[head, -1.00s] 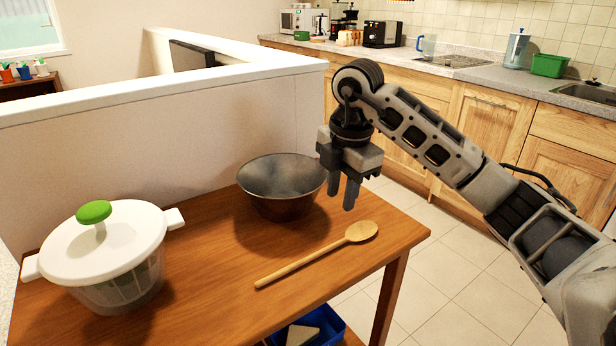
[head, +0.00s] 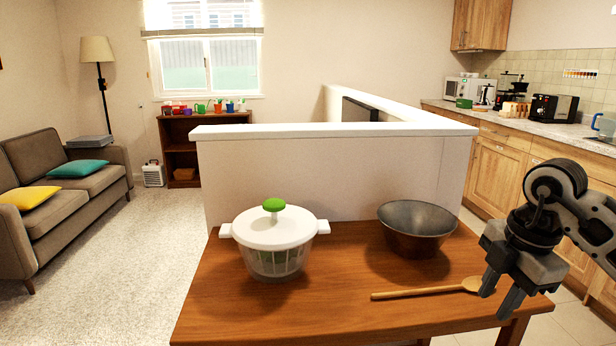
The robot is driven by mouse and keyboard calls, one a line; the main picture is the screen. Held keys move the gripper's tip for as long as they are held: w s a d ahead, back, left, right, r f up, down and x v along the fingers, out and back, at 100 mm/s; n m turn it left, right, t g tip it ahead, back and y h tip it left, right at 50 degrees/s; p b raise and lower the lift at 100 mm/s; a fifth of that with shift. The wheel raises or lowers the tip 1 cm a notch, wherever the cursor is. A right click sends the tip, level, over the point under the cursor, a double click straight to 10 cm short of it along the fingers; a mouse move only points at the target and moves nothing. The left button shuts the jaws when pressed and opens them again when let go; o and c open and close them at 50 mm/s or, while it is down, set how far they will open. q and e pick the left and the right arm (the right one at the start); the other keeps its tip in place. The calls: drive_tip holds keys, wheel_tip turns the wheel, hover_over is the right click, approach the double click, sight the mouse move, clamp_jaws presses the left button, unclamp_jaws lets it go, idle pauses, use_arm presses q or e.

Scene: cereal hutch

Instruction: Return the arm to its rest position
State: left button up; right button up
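My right gripper (head: 500,292) shows at the right in the head view, pointing down near the table's right end. Its two fingers are apart with nothing seen between them. It overlaps the bowl end of the wooden spoon (head: 415,293) in the picture; no hold on the spoon shows. My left gripper is not in view.
The wooden table (head: 330,310) holds a white-lidded salad spinner (head: 272,232) with a green knob and a dark bowl (head: 418,222). A low white-topped wall (head: 310,170) stands behind. A kitchen counter (head: 490,122) is at right. Carpet lies open before the sofa (head: 58,185).

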drive_tip(key=s+a+f+n+g+y+p, duration=0.1)
drive_tip(key=a+f+n+y, duration=0.2)
drive_tip(key=a, duration=0.5)
drive_tip(key=s+a+f+n+g+y, duration=0.1)
drive_tip(key=s+a+n+y, duration=0.15)
drive_tip(key=a+y, duration=0.45)
drive_tip(key=s+a+r+m+t+y+p, duration=0.25)
drive_tip(key=a+r+t+y, duration=0.3)
drive_tip(key=a+y, duration=0.45)
drive_tip(key=w+d+f+m+t+h, duration=0.1)
drive_tip(key=d+f+m+t+h, duration=0.6)
drive_tip(key=m+t+h, duration=0.8)
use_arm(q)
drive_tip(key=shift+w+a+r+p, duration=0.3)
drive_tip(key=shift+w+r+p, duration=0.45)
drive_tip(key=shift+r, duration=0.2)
use_arm(e)
drive_tip(key=s+d+f+m+g+h, duration=0.2)
drive_tip(key=s+f+m+g, duration=0.3)
drive_tip(key=s+f+g, duration=0.4)
wheel_tip(320, 180, down, 5)
drive_tip(key=shift+s+f+m, duration=0.1)
drive_tip(key=shift+s+m, duration=0.3)
drive_tip(key=shift+s, duration=0.45)
